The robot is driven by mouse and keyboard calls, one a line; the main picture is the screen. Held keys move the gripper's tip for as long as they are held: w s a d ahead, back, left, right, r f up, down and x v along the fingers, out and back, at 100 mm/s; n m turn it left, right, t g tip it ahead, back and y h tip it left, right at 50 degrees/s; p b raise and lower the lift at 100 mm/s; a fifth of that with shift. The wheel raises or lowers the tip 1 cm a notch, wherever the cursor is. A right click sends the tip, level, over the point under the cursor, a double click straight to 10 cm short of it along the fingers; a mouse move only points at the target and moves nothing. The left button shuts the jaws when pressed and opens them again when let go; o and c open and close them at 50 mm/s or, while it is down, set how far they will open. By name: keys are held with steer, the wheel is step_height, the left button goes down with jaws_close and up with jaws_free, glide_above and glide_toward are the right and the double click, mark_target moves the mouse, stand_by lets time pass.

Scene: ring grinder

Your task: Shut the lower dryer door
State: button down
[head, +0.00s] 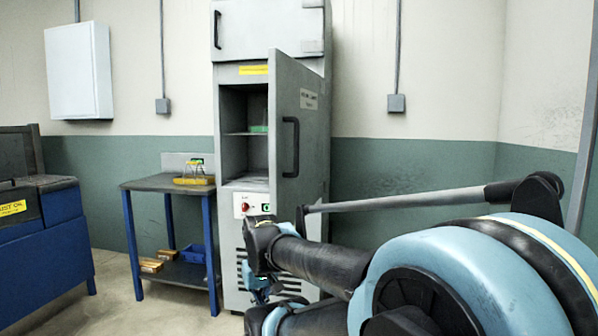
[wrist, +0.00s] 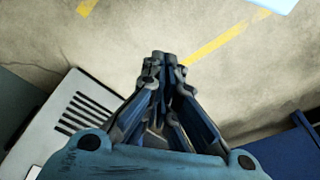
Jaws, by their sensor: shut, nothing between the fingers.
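The dryer (head: 230,204) is a tall grey cabinet against the wall. Its lower door (head: 312,130) stands open, swung out towards me on the right side, with a dark vertical handle (head: 290,147) on its face. Part of the shelved interior shows to the left of the door. My gripper (wrist: 163,60) is shut and empty in the wrist view, above the bare floor. The dryer's vented lower front (wrist: 80,118) shows to its left there. In the head view my arm covers the bottom right of the dryer, and the fingers are hard to make out.
A small table with blue legs (head: 128,222) stands left of the dryer, carrying a yellow item (head: 194,180). A blue bin (head: 192,254) sits on its lower shelf. A blue cabinet (head: 40,240) is at far left. Floor between them is clear. The upper dryer door (head: 262,30) is shut.

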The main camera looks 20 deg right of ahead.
steer(key=w+d+r+m+y, duration=0.25)
steer(key=d+r+m, duration=0.25)
steer(key=r+m, duration=0.5)
steer(key=w+d+r+m+y, duration=0.2)
steer(key=w+d+r+m, duration=0.4)
steer(key=r, duration=0.8)
steer(key=s+d+r+m+t, duration=0.3)
steer(key=d+r+m, duration=0.3)
steer(key=d+r, duration=0.25)
steer(key=s+d+r+m+t, duration=0.2)
steer(key=d+r+m, duration=0.5)
steer(key=r, duration=0.3)
steer(key=w+a+f, duration=0.6)
steer(key=w+f, duration=0.1)
steer(key=w, duration=0.1)
steer(key=shift+w+a+y, duration=0.2)
steer(key=shift+w+y, duration=0.15)
steer(key=shift+y, duration=0.1)
steer(key=shift+f, duration=0.1)
